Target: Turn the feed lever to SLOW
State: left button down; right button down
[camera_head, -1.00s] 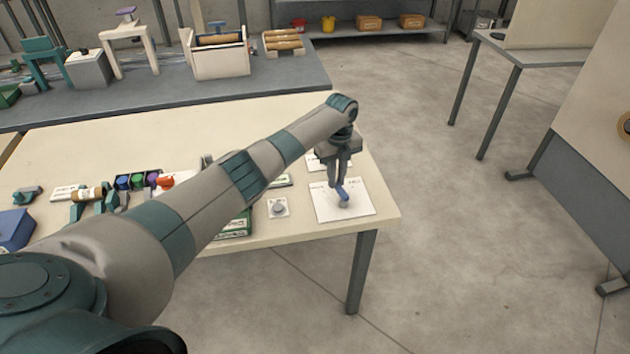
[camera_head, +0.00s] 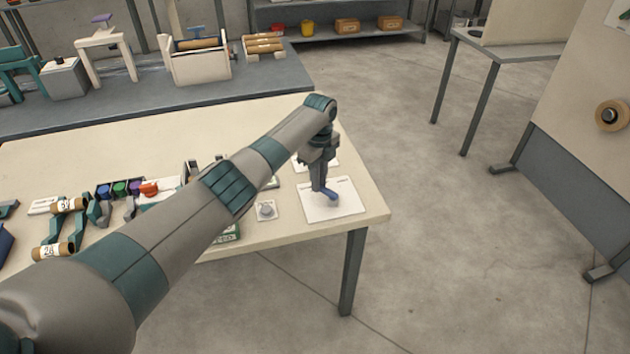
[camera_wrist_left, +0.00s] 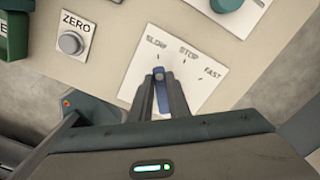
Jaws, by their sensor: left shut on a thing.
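The feed lever (camera_head: 330,195) is a small blue bar on a white plate (camera_head: 348,208) near the table's front right corner. In the left wrist view the lever (camera_wrist_left: 160,96) lies between my fingers, and the plate (camera_wrist_left: 140,72) reads SLOW, STOP and FAST. The lever's upper end in that picture sits just below the SLOW mark and points roughly at it, away from STOP and FAST. My left gripper (camera_head: 319,188) reaches down from above and is shut on the lever (camera_wrist_left: 160,90). The fingers hide part of the lever. My right gripper is out of view.
A grey ZERO button (camera_head: 266,209) stands left of the lever plate, also in the left wrist view (camera_wrist_left: 70,43). A teal knob (camera_wrist_left: 226,4) is beyond the plate. Spools (camera_head: 54,250) and coloured blocks (camera_head: 120,188) crowd the table's left. The floor (camera_head: 440,260) right of it is clear.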

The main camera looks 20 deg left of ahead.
pick_arm(q)
jog(key=c, duration=1.8)
grip_release()
jog(key=shift+c, duration=0.2)
jog(key=shift+o, duration=0.8)
jog(key=shift+r, duration=0.15)
notch_tip(320, 180, up, 17)
jog(key=b, duration=0.4)
jog(key=shift+r, duration=0.15)
jog(key=shift+s, duration=0.15)
